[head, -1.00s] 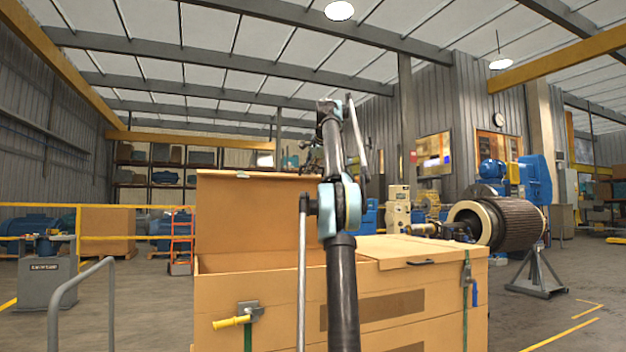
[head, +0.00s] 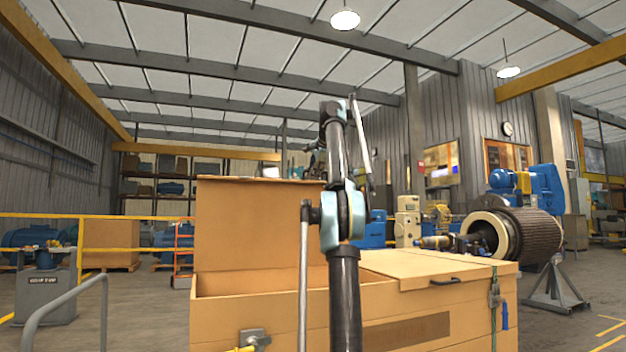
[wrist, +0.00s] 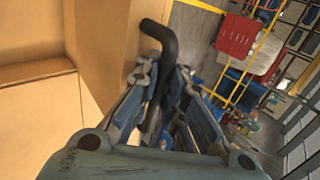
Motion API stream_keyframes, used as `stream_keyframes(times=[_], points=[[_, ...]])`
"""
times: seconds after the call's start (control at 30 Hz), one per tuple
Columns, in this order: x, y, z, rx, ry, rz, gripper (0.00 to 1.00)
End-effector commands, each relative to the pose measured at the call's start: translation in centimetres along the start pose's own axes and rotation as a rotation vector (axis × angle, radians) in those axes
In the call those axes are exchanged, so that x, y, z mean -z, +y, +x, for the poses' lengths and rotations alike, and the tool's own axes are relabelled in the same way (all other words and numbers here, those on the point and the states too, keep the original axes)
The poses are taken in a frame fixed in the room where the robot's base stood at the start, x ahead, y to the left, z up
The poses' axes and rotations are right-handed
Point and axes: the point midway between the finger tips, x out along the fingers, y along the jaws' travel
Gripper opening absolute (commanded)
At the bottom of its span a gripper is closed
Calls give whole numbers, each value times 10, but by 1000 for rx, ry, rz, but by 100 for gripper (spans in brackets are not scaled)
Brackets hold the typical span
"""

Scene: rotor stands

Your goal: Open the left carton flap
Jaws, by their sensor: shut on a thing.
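The tan carton (head: 290,312) stands in front of me. Its left flap (head: 245,225) is raised about upright at the back, with the opening showing below it. The right flap (head: 425,266) lies flat and shut, with a dark handle (head: 445,282) on its front edge. In the wrist view, my gripper (wrist: 165,88) is shut on a dark curved handle (wrist: 158,40) beside a tan panel (wrist: 98,35), which looks like the raised flap. In the head view my arm covers part of the flap and carton, and I cannot make out the fingers.
A wound rotor (head: 520,235) on a grey stand (head: 553,290) is to the right. A grey rail (head: 70,300) and yellow railing (head: 130,245) are at left.

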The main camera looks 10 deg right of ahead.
Motion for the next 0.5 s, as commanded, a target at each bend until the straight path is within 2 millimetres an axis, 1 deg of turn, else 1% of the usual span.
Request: stream_keyframes(times=[0.37,0.4,0.47,0.5], points=[[0,0,-2,2,1,0,0],[0,0,-2,2,1,0,18],[0,0,-1,2,1,0,30],[0,0,-1,2,1,0,30]])
